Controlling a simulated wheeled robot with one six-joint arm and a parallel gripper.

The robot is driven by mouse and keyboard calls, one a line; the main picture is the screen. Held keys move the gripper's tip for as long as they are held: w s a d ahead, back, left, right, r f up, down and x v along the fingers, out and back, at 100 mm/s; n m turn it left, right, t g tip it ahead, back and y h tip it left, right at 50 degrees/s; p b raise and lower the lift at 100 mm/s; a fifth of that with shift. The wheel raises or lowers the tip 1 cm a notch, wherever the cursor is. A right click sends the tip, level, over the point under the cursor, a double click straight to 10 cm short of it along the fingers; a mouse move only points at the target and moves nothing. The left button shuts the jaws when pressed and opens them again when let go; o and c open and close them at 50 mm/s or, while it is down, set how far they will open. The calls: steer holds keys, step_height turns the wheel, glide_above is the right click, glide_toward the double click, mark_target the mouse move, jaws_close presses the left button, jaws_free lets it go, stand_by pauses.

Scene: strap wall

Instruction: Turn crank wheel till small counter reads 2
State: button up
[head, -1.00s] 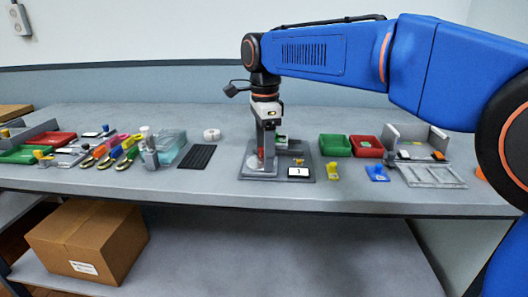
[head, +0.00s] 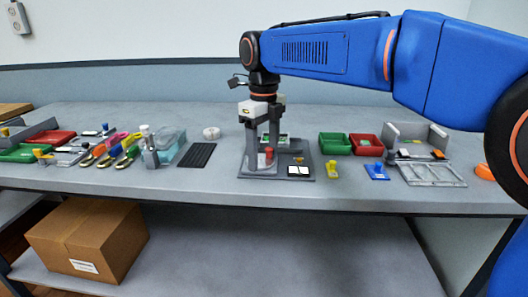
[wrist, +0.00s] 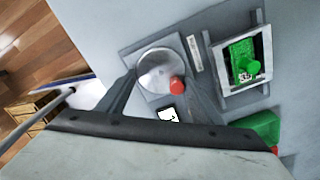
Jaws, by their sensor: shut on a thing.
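The crank wheel is a pale round disc (wrist: 155,70) with a red knob (wrist: 177,85) near its rim, on a grey base plate. In the head view the red knob (head: 268,153) shows between my fingers, and the disc is mostly hidden. My gripper (head: 263,150) points down over the plate, its two fingers on opposite sides of the wheel, shut on it. The small counter (head: 299,170) is a white window right of the wheel with a dark upright mark near its middle. It also shows in the wrist view (wrist: 168,115), partly cut off; I cannot read its digit surely.
A green piece (wrist: 245,60) sits in a grey frame beside the wheel. Yellow (head: 333,170) and blue (head: 376,171) pieces and green (head: 335,145) and red (head: 367,146) bins stand to the right. A black ribbed mat (head: 198,155) lies left; bare table separates it from the plate.

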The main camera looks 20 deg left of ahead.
mark_target(263, 161)
steer(key=shift+s+m, duration=0.1)
steer(key=shift+m, duration=0.7)
steer(key=o, duration=1.1)
steer(key=shift+c, duration=0.2)
steer(key=shift+r, duration=0.1)
step_height(263, 161, up, 17)
steer(key=shift+r, duration=0.1)
